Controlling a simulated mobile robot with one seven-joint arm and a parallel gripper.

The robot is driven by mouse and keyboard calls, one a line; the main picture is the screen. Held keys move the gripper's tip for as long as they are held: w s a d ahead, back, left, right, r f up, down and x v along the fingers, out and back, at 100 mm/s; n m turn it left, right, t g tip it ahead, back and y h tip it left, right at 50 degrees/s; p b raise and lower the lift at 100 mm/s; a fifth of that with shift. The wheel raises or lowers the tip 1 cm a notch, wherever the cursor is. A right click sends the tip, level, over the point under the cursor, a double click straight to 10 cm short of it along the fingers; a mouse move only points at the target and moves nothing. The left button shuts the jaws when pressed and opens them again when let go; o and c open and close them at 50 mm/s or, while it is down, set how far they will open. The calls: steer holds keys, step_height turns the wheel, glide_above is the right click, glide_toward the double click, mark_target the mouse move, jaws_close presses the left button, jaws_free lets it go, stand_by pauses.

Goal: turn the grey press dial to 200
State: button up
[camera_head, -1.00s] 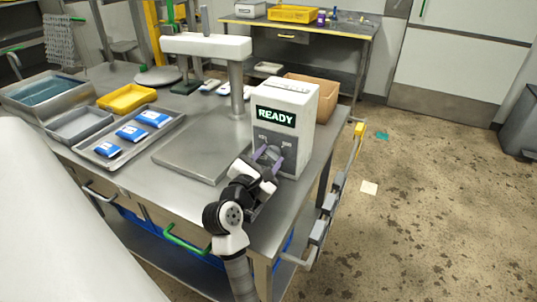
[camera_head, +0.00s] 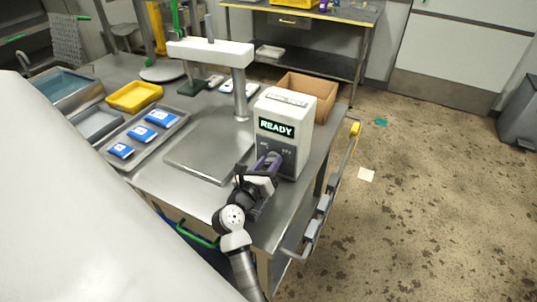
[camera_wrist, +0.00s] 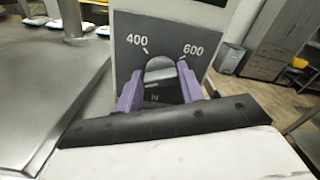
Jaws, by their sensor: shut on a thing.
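The grey press dial (camera_wrist: 160,66) sits on the dark front panel of the white control box (camera_head: 307,143). The marks 400 and 600 show above the dial in the wrist view; its other marks are hidden or too small to read. My gripper (camera_wrist: 160,72) is shut on the dial, one purple finger on each side. In the head view my gripper (camera_head: 269,162) reaches the box front and hides most of the dial. I cannot tell which mark the dial points to. The display (camera_head: 276,128) reads READY.
The box stands at the table's right end beside the press column (camera_head: 240,95) and its flat metal plate (camera_head: 200,158). A cardboard box (camera_head: 318,90) stands behind it. A tray (camera_head: 172,133) with blue packets lies to the left. Open floor lies right of the table.

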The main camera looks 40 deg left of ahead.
steer(key=shift+n, duration=1.3)
steer(key=o, duration=1)
steer(key=shift+s, duration=0.1)
steer(key=b+v, duration=0.3)
steer(key=v, duration=1)
steer(key=shift+b, duration=0.4)
steer(key=shift+s+d, duration=0.1)
steer(key=shift+s, duration=0.2)
steer(key=shift+c, duration=0.4)
